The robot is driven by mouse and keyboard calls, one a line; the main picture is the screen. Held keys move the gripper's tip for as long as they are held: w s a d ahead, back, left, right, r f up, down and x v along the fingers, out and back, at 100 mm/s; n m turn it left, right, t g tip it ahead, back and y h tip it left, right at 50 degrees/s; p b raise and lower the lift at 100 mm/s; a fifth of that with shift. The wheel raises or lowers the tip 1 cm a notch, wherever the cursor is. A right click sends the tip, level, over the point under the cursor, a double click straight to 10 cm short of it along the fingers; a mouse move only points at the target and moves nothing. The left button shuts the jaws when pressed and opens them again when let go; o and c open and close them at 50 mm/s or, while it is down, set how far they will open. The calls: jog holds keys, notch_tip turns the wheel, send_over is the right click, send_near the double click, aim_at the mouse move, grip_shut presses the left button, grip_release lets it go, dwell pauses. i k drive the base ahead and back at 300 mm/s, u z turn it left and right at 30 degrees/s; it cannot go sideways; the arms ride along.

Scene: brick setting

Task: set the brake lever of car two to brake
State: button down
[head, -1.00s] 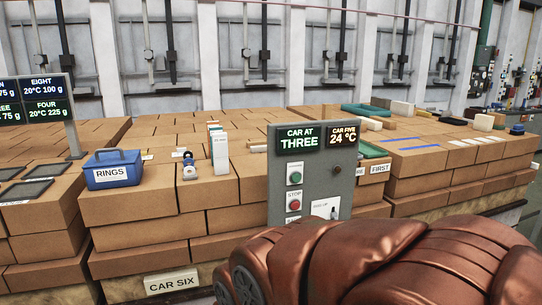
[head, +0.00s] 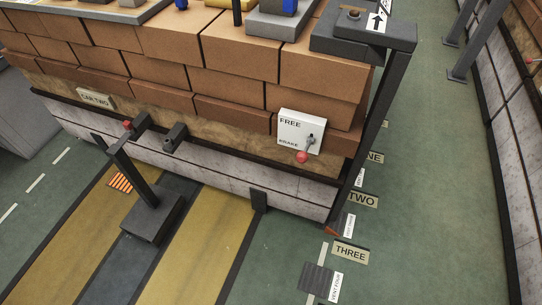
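Car two, with its "CAR TWO" plate (head: 95,98), is stacked with orange-brown bricks. Its white brake panel (head: 291,131) is on the side near the car's right end, marked FREE at the top and BRAKE lower down. The brake lever's red knob (head: 303,157) hangs low at the panel's bottom edge, below its pivot (head: 310,139) and near the word BRAKE. I cannot tell whether the lever is fully at its end position. My gripper is not in view.
A dark post on a block (head: 150,219) stands on the floor before the car, left of the panel. A dark stand (head: 366,38) with an arrow sign rises at the car's right corner. Green floor (head: 440,200) is clear at right, with ONE, TWO and THREE floor labels.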

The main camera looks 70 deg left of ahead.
aim_at(303, 157)
jog(key=u, duration=3.1)
jog(key=k, duration=0.65)
jog(key=u, duration=0.75)
jog(key=i, duration=1.4)
jog(key=z, duration=0.8)
